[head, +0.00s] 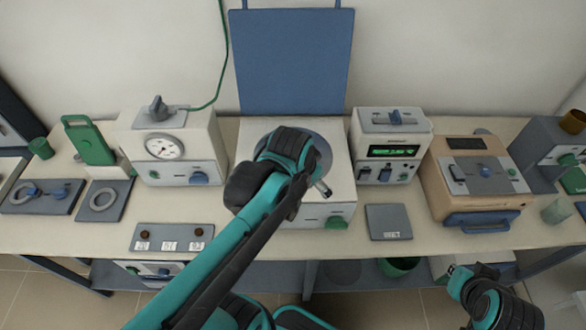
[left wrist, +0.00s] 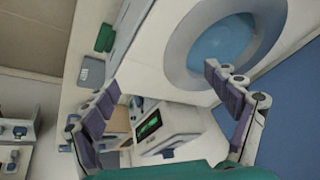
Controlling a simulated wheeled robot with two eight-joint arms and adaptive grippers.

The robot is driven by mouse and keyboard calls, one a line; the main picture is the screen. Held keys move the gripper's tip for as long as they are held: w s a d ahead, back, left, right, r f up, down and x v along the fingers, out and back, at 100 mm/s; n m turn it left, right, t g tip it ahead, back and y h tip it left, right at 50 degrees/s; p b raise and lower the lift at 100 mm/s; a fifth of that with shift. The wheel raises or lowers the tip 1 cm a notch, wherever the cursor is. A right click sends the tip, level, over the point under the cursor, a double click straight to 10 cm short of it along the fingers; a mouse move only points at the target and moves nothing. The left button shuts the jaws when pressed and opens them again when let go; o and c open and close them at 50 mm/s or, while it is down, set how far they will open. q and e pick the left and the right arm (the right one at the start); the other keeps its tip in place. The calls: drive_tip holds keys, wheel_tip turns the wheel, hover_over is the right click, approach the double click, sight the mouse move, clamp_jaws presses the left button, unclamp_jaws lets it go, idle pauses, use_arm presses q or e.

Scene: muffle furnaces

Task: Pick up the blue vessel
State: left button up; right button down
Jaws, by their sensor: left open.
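A round light-blue surface (left wrist: 222,45) shows inside the pale ring-shaped opening of the middle furnace in the left wrist view; it looks like the blue vessel, seen from above, but its sides are hidden. In the head view my left arm covers most of that opening, and the vessel cannot be made out. My left gripper (left wrist: 160,88) is open and empty, its fingers spread, with the opening beyond the right finger. In the head view it is mostly hidden behind its own arm over the furnace (head: 340,208). My right gripper (head: 462,276) is low at the bottom right, away from the vessel.
The furnace's blue lid (head: 292,62) stands open at the back. A dial unit (head: 165,148) stands left, a green-display unit (head: 392,150) and a tan box (head: 472,178) right. A grey plate (head: 388,222) lies front right. A green cable (head: 222,60) hangs behind.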

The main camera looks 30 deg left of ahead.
use_arm(q)
drive_tip(key=w+a+f+m+g+p, duration=0.1)
drive_tip(key=w+a+f+m, duration=0.1)
drive_tip(key=w+a, duration=0.1)
drive_tip(key=w+a+f+m+g+p, duration=0.1)
drive_tip(key=w+a+f+m+g, duration=0.1)
drive_tip(key=w+a+f, duration=0.1)
drive_tip(key=w+a+f+m+g+p, duration=0.1)
drive_tip(key=w+a+f+m+p, duration=0.1)
drive_tip(key=w+a, duration=0.3)
drive_tip(key=shift+w+f+m+g, duration=0.1)
drive_tip(key=shift+f+m+g, duration=0.05)
drive_tip(key=shift+m+g, duration=0.25)
drive_tip(key=shift+a+f+b, duration=0.2)
drive_tip(key=shift+f+b, duration=0.4)
drive_tip(key=shift+f, duration=0.3)
drive_tip(key=f+b, duration=0.1)
drive_tip(key=f, duration=0.3)
drive_tip(key=f+b, duration=0.1)
drive_tip(key=f, duration=0.3)
drive_tip(key=shift+w+a+b, duration=0.1)
drive_tip(key=shift+w+b, duration=0.1)
drive_tip(key=shift+b, duration=0.1)
drive_tip(key=c, duration=1.7)
